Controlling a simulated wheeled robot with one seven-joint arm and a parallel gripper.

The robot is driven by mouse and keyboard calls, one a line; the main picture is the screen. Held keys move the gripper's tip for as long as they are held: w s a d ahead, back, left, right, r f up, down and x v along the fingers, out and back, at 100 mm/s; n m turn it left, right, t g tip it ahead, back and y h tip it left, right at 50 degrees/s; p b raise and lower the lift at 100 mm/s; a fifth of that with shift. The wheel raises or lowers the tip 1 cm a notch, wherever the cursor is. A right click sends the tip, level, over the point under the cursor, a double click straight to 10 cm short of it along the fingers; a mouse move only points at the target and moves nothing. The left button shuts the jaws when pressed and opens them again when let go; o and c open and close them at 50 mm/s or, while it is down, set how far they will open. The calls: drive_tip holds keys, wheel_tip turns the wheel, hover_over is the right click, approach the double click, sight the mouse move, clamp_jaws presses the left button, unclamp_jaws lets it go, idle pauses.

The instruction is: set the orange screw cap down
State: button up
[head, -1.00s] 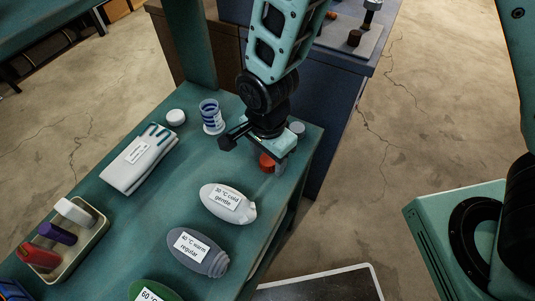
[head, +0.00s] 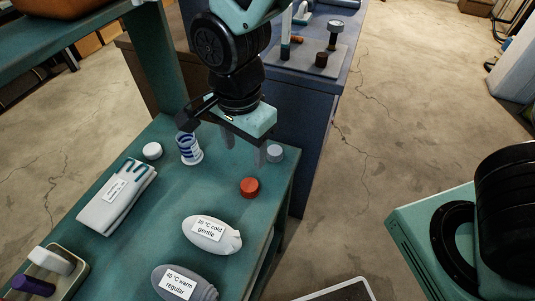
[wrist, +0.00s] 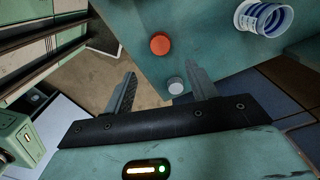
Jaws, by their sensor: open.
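The orange screw cap (head: 249,187) stands on the green table near its right edge. It also shows in the wrist view (wrist: 160,43), beyond the fingertips and apart from them. My gripper (head: 245,152) is open and empty, raised above the table behind the cap in the head view. Its two fingers (wrist: 164,90) show spread in the wrist view with nothing held between them.
A grey cap (head: 275,153) stands behind the orange cap. A blue-striped cup (head: 189,148) and white cap (head: 152,151) stand to the left.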

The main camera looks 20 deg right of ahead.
drive_tip(key=s+d+r+n, duration=0.3)
drive_tip(key=s+d+n, duration=0.1)
drive_tip(key=n, duration=0.5)
drive_tip(key=s+d+r+n, duration=0.3)
drive_tip(key=s+d+n, duration=0.1)
drive_tip(key=s+n, duration=0.3)
drive_tip(key=shift+s+n+y, duration=0.15)
drive_tip(key=shift+n+y, duration=0.15)
drive_tip(key=shift+n, duration=0.9)
drive_tip(key=shift+r, duration=0.1)
